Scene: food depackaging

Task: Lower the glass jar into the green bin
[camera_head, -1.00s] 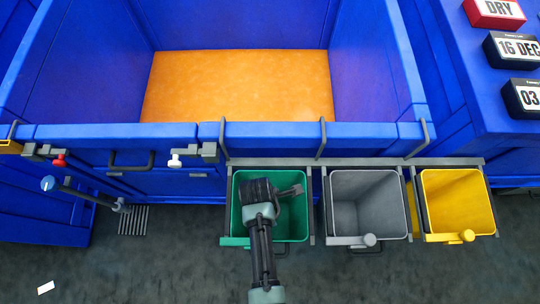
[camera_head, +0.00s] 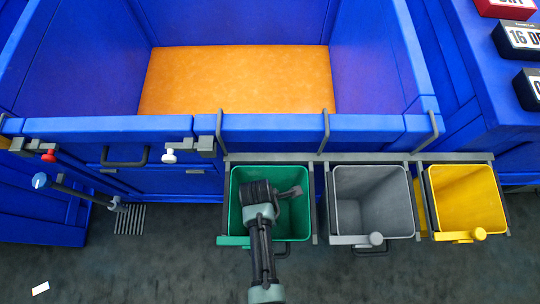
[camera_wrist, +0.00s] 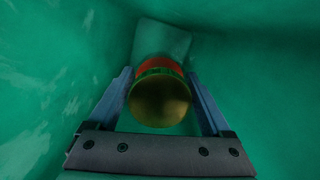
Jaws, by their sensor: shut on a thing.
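The green bin (camera_head: 234,218) hangs on the rail at the left of three bins, and its inner wall fills the wrist view (camera_wrist: 50,70). My gripper (camera_head: 288,192) is over and partly inside the bin's opening in the head view. In the wrist view my gripper (camera_wrist: 160,95) is shut on the glass jar (camera_wrist: 158,102), with one finger on each side. The jar shows a round, gold-brown end towards the camera and a red-orange band behind it. Bin walls surround it. The jar is not visible in the head view, hidden by my gripper and wrist.
A grey bin (camera_head: 345,233) and a yellow bin (camera_head: 440,228) hang to the right on the same rail (camera_head: 400,157). Behind the rail stands a blue tub (camera_head: 290,128) with an orange floor (camera_head: 235,80). Black and red label blocks (camera_head: 520,38) sit at the upper right.

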